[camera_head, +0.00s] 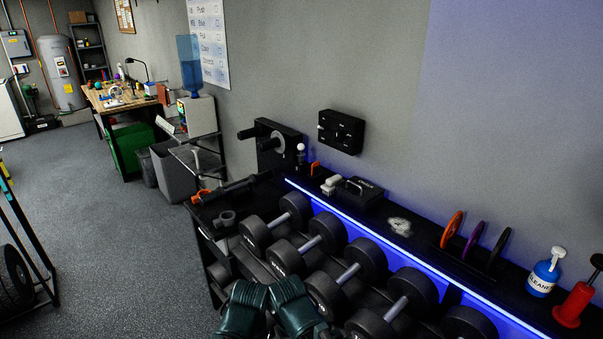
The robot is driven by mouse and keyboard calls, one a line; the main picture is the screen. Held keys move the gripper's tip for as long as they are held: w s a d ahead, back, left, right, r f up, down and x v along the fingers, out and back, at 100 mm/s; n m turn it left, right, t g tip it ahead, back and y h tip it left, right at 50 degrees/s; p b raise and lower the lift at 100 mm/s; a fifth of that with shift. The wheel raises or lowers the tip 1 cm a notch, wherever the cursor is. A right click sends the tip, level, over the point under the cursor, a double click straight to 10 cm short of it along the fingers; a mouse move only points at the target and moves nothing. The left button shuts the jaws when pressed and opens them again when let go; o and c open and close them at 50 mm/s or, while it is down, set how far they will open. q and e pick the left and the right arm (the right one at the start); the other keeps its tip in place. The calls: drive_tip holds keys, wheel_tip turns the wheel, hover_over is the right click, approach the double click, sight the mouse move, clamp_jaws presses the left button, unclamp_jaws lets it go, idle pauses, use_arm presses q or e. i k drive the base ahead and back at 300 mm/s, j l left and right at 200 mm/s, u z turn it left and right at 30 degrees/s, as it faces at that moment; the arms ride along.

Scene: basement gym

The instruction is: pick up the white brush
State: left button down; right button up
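Two small white blocks (331,185) lie on the black shelf top, just left of a black box with a handle; one of them may be the white brush, but they are too small to tell. A flat whitish piece (400,226) lies farther right on the same shelf, and its kind is unclear. Two dark green parts at the bottom edge appear to be mine. No gripper fingers can be made out, and nothing touches the white items.
A rack of dumbbells (322,289) stands before the shelf (374,226). The black box (360,192), upright plates (472,239), a blue cleaner bottle (544,274) and a red item (576,303) share the shelf. Open floor (105,240) lies left.

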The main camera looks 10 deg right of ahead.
sight(329, 187)
drive_tip(key=i+j, duration=0.3)
drive_tip(key=i+j+u, duration=0.15)
drive_tip(key=i+j, duration=0.2)
drive_tip(key=i, duration=0.15)
drive_tip(key=i+j, duration=0.25)
drive_tip(key=i, duration=0.2)
